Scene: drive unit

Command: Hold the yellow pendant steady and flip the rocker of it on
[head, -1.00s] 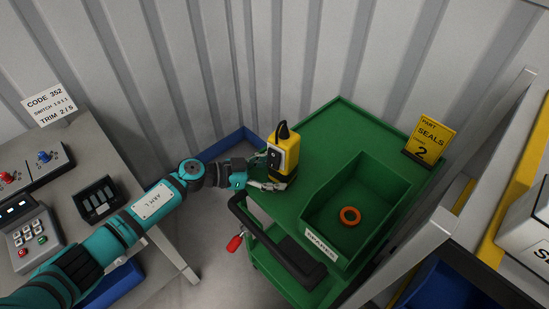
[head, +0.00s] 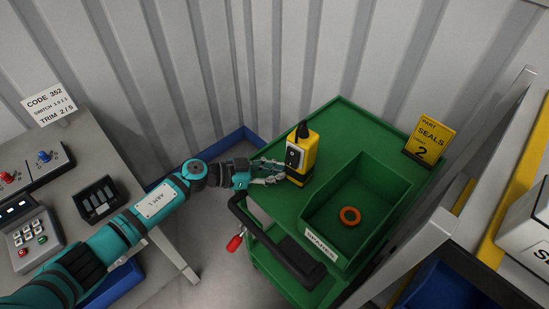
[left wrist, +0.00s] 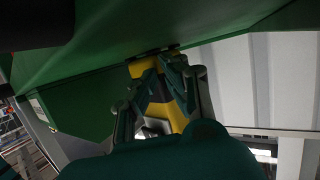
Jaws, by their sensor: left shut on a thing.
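The yellow pendant (head: 308,152) stands upright on the green cart top, left of the open bin. It has a dark face with a pale rocker (head: 293,155) turned to the left, and a black loop on top. Which way the rocker is tipped is too small to tell. My left gripper (head: 281,171) reaches in from the left and is shut on the pendant low on its body. In the left wrist view the yellow pendant (left wrist: 158,112) shows between the fingers of the left gripper (left wrist: 163,75). My right gripper is not in view.
The green cart (head: 337,112) carries a green bin (head: 385,170) with an orange ring (head: 349,216) in it. A yellow seals sign (head: 430,139) stands at its right corner. A grey console desk (head: 85,145) is at left. Corrugated wall is behind.

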